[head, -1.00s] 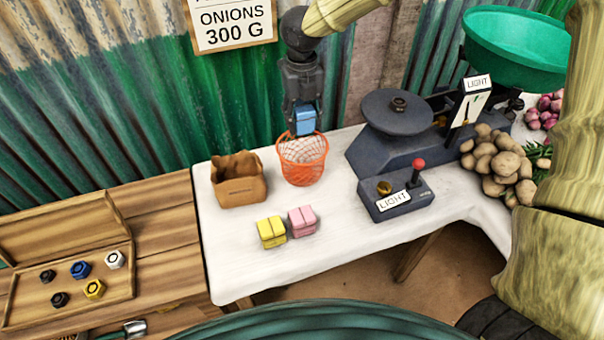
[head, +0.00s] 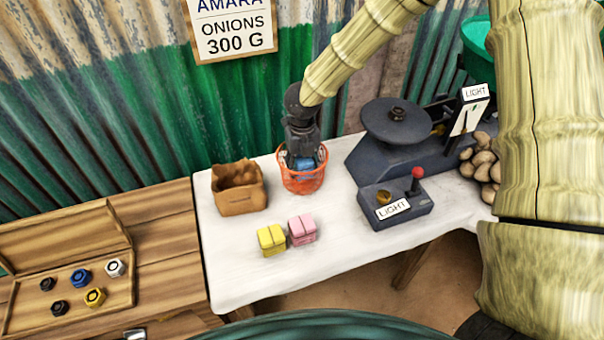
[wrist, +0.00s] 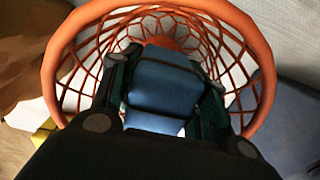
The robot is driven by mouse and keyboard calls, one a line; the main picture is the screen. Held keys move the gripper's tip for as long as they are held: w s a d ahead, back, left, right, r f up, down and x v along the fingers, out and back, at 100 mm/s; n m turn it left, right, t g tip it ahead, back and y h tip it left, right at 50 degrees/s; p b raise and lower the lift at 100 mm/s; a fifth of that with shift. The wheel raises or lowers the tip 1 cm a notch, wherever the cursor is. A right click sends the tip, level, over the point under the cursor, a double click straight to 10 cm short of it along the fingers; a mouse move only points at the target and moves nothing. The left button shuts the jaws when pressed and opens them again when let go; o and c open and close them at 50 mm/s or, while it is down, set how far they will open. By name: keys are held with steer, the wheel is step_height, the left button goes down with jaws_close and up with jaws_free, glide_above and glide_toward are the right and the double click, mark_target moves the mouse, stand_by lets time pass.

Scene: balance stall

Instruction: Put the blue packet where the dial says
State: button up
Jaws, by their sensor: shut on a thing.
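The blue packet (wrist: 163,85) is between the fingers of my gripper (wrist: 158,108), which is shut on it. In the wrist view it is inside the orange wire basket (wrist: 262,60), below the rim. In the head view the packet (head: 305,163) shows through the mesh of the basket (head: 304,187), with my gripper (head: 303,158) reaching down into it. Whether the packet touches the basket floor is hidden. The scale's dial (head: 468,115) stands at the right, with a card reading LIGHT (head: 475,92) above it.
A brown paper bag (head: 240,198) stands left of the basket. Yellow (head: 271,240) and pink (head: 302,229) packets lie in front. A grey box (head: 392,205) labelled LIGHT, with a red-knobbed lever, and the scale pan (head: 397,122) are to the right.

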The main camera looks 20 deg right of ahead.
steer(key=shift+f, duration=1.7)
steer(key=shift+f, duration=0.15)
steer(key=o, duration=0.9)
step_height(320, 180, up, 12)
steer(key=shift+r, duration=0.15)
